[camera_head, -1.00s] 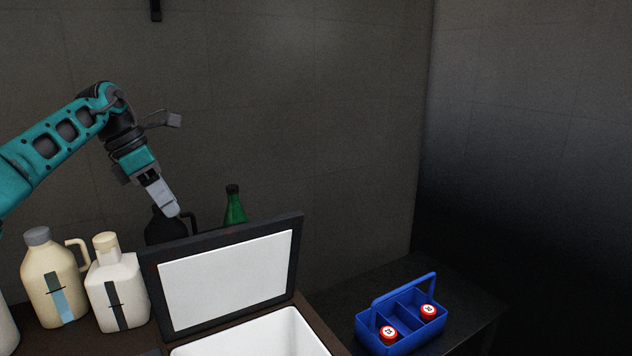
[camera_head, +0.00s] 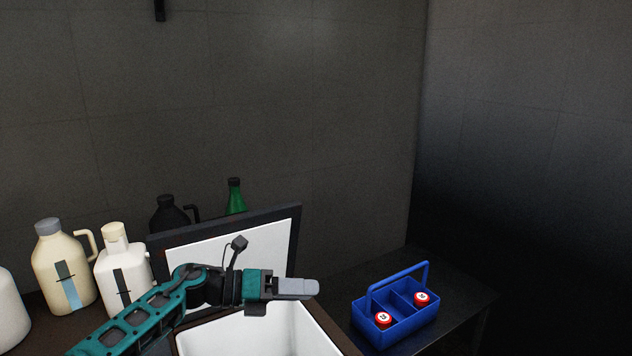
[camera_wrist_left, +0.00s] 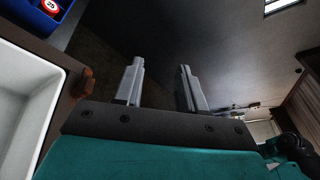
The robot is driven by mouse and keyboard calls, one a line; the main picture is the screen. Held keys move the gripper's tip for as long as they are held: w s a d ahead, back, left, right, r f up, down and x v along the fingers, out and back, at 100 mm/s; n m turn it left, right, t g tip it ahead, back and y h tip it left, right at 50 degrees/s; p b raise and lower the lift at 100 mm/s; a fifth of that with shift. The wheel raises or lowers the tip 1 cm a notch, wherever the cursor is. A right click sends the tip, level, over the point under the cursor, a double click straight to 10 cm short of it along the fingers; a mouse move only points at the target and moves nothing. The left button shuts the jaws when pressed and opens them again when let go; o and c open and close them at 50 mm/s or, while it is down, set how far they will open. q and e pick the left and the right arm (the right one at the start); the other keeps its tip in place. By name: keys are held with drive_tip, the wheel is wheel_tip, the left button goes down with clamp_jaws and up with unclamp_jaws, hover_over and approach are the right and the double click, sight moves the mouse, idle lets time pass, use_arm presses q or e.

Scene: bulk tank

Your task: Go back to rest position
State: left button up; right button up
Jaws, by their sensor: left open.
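My left gripper (camera_head: 298,288) is open and empty. In the head view it reaches across the front of the raised lid (camera_head: 224,222), above the white-lined tank (camera_head: 262,334). Its fingers point right, toward the blue caddy. In the left wrist view the two fingers (camera_wrist_left: 160,88) stand apart with nothing between them. The white tank interior (camera_wrist_left: 22,92) shows at that view's left edge. My right gripper is not in view.
A blue caddy (camera_head: 398,325) with two red-capped items stands on a dark table at right. Cream jug (camera_head: 66,270), white bottle (camera_head: 122,278), black jug (camera_head: 172,216) and green bottle (camera_head: 235,198) stand left and behind the lid. The caddy's corner (camera_wrist_left: 62,8) shows in the wrist view.

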use_arm(q)
drive_tip(key=s+a+f+m+t+y, duration=0.2)
drive_tip(key=s+a+f+m+y, duration=0.2)
drive_tip(key=s+f+m, duration=0.3)
drive_tip(key=s+a+f+m+t+y, duration=0.3)
drive_tip(key=s+a+f+m+y, duration=0.2)
drive_tip(key=s+f+m, duration=0.3)
drive_tip(key=s+a+f+m+t+y, duration=0.2)
drive_tip(key=s+a+f+m+y, duration=0.2)
drive_tip(key=s+f+m, duration=0.3)
drive_tip(key=s+a+m, duration=0.1)
drive_tip(key=s+m, duration=0.4)
drive_tip(key=m, duration=0.5)
drive_tip(key=shift+s+a+f+m+t+y, duration=0.2)
drive_tip(key=shift+a+f+m+t+y, duration=0.1)
drive_tip(key=shift+a+m+t, duration=0.1)
